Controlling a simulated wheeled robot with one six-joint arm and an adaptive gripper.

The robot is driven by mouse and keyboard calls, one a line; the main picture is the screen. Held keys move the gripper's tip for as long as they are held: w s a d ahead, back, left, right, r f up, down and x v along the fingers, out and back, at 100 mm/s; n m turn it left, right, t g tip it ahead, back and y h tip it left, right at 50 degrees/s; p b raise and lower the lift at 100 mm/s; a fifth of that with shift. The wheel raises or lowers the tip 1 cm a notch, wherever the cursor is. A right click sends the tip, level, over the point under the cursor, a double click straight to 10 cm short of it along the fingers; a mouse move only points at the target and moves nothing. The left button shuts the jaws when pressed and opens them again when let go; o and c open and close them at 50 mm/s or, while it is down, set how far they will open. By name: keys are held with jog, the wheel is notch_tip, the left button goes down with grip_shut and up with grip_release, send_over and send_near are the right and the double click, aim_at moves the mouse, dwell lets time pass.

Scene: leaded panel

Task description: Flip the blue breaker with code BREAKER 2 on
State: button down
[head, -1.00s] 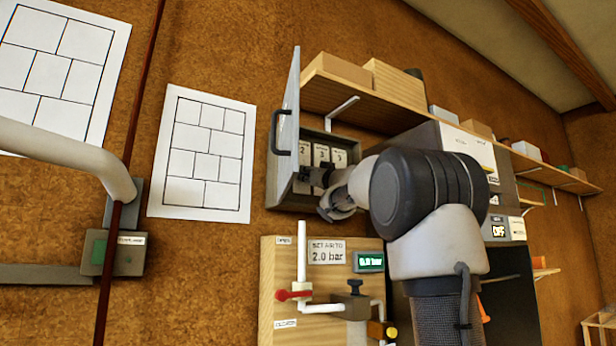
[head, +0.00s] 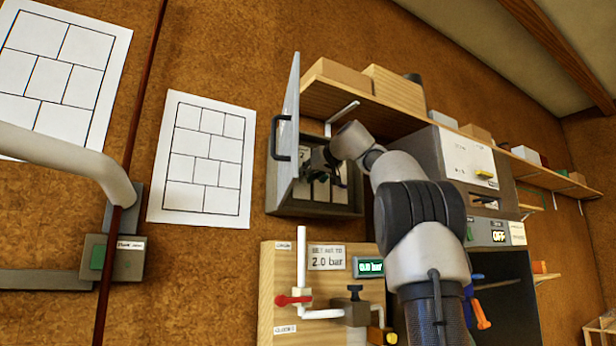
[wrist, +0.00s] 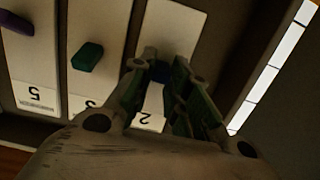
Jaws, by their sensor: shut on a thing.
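The blue breaker's switch (wrist: 158,72) sits on a white plate marked 2 (wrist: 146,118), which appears upside down in the wrist view. My gripper (wrist: 165,75) is around that switch, with its fingers closed on it from both sides. The fingers hide most of the switch, and I cannot tell its on or off position. In the head view my gripper (head: 322,160) reaches into the upper part of the open breaker box (head: 315,208) and covers part of the plates.
A green switch (wrist: 87,56) on plate 3 and a purple switch (wrist: 15,22) on plate 5 are beside it. The box door (head: 289,120) stands open at the left. A wooden shelf (head: 372,108) runs just above. An air panel (head: 285,262) is below.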

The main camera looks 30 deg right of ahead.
jog(key=shift+r+g, duration=0.35)
jog(key=shift+g, duration=0.15)
dwell(0.5)
jog(key=c, duration=1.4)
grip_release()
jog(key=shift+o, duration=0.2)
jog(key=v, duration=1.2)
jog(key=shift+w, duration=0.1)
